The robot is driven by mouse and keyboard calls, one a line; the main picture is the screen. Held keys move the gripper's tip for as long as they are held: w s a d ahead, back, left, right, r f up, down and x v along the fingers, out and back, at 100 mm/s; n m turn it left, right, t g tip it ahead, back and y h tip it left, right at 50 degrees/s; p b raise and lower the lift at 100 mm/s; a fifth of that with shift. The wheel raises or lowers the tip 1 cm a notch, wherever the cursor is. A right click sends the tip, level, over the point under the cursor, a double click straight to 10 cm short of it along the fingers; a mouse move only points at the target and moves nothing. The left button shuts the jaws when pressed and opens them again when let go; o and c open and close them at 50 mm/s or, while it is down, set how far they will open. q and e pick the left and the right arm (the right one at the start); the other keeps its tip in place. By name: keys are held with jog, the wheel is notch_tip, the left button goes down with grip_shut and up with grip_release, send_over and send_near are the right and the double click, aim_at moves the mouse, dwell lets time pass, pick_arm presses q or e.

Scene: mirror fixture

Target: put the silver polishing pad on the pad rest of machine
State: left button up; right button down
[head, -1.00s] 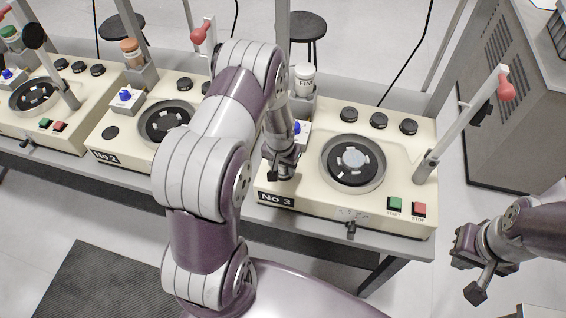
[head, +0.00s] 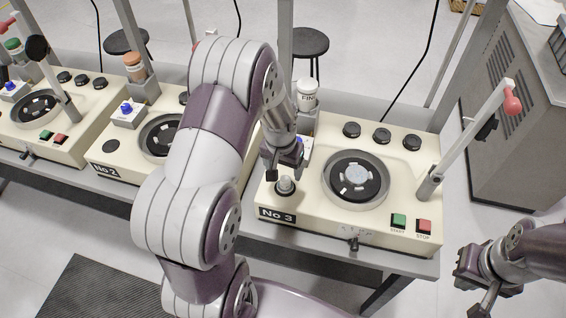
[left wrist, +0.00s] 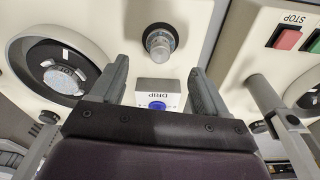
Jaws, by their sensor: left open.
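The silver polishing pad (head: 285,184) stands upright on the dark round pad rest at the front left of machine No 3 (head: 315,222). In the left wrist view the pad (left wrist: 160,41) sits inside the dark ring of the pad rest (left wrist: 147,33), which it mostly covers. My left gripper (head: 284,162) is open and empty, behind and above the pad and apart from it. Its two fingers (left wrist: 161,78) show in the left wrist view with nothing between them. My right gripper (head: 468,270) hangs at the lower right, away from the machines; its jaw state is unclear.
Machine No 3 has a round polishing plate (head: 356,178), a green button (head: 398,220), a red button (head: 424,226) and a red-tipped lever (head: 512,104). A blue-knobbed DRIP box (left wrist: 157,88) and a white bottle (head: 307,96) are close to my left gripper. Machine No 2 (head: 105,169) is to the left.

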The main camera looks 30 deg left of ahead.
pick_arm(q)
jog(key=s+d+r+m+b, duration=0.1)
jog(key=s+d+r, duration=0.7)
jog(key=s, duration=0.4)
jog(key=shift+s, duration=0.3)
dwell(0.4)
